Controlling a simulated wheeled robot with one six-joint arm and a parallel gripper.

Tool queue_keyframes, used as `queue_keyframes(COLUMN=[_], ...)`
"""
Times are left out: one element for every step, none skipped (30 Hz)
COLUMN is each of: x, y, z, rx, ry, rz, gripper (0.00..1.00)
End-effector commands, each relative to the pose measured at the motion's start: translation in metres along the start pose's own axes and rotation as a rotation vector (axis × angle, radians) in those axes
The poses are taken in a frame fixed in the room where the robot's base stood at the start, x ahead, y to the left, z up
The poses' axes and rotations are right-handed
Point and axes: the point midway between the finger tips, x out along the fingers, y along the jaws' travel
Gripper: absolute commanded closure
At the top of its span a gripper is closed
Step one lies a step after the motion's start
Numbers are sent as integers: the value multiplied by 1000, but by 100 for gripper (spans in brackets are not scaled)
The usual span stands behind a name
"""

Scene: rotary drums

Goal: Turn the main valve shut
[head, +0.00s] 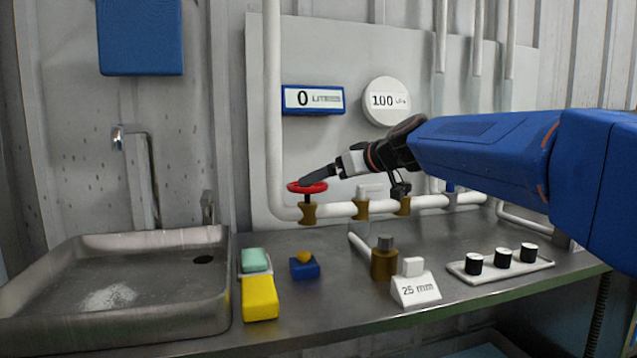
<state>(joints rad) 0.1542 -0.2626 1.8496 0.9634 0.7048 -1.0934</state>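A red handwheel valve (294,187) with a brass body (308,214) sits on the white pipe (335,209) near its left bend. My gripper (308,182) reaches in from the right with its dark fingers over the right part of the red wheel. The fingers overlap the wheel in the picture. I cannot tell whether they touch or grip it, or how far apart they are. Part of the wheel is hidden behind them. More brass fittings sit further right along the pipe, near my gripper's wrist.
A steel sink (205,285) with a tap (140,165) is at left. On the counter (330,300) stand a yellow block (260,298), a blue block (304,269), a brown bottle (384,262), a "25 mm" sign (415,290) and a tray (545,264) of black-and-white cylinders. Wall displays read 0 (313,99) and 100 (387,101).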

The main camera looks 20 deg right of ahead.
Motion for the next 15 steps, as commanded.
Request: queue_keyframes(x=[-12,-18,-26,-32,-38,-46,-52,-57,-64,-69,-74,-80,-84,-87,-91], y=[1,1,1,1,1,1,1,1,1,1,1,1,1,1,1], z=[-1,-1,-1,-1,-1,-1,0,0,-1,0,0,0,0,0,0], rx=[0,0,0,0,-1,-1,-1,-1,-1,0,-1,-1,-1,-1,-1], ry=[3,2,2,3,2,2,2,2,2,1,2,1,1,1,1], rz=[5,4,4,5,4,5,5,5,5,5,5,4,4,5,4], gripper=[0,0,0,0,0,0,0,0,0,0,0,0,0,0,0])
